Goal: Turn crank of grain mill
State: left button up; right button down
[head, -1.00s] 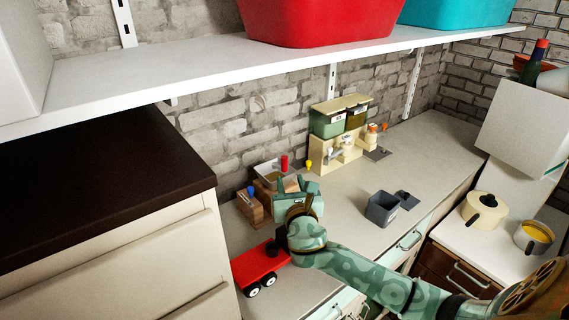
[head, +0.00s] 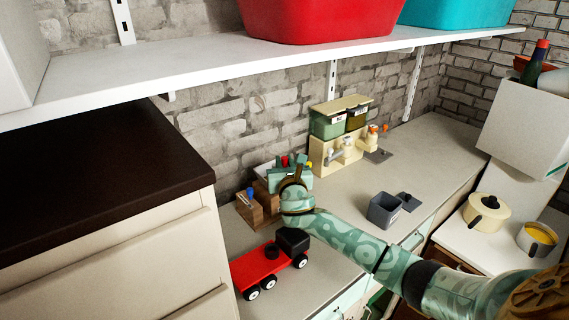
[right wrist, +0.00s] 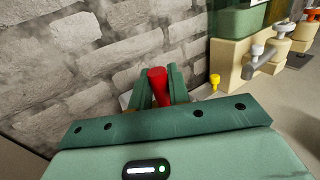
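The grain mill shows in the head view as a small wooden box (head: 270,187) with a pale top, against the brick wall and partly hidden behind my right gripper. A red knob (head: 285,161) stands up from it. My right gripper (head: 295,160) reaches in from the right at the mill. In the right wrist view the red knob (right wrist: 158,86) is between the two green fingers (right wrist: 160,84) and about fills the gap. I cannot tell whether they press on it. My left gripper is not in view.
A red toy truck (head: 265,262) stands in front of the mill. A wooden block with a blue knob (head: 249,209) is to its left. A toy dispenser (head: 338,130) stands behind right, and a grey bin (head: 383,210) to the right. A white shelf (head: 200,76) hangs above.

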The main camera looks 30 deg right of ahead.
aim_at(286, 156)
jog(key=shift+d, duration=0.1)
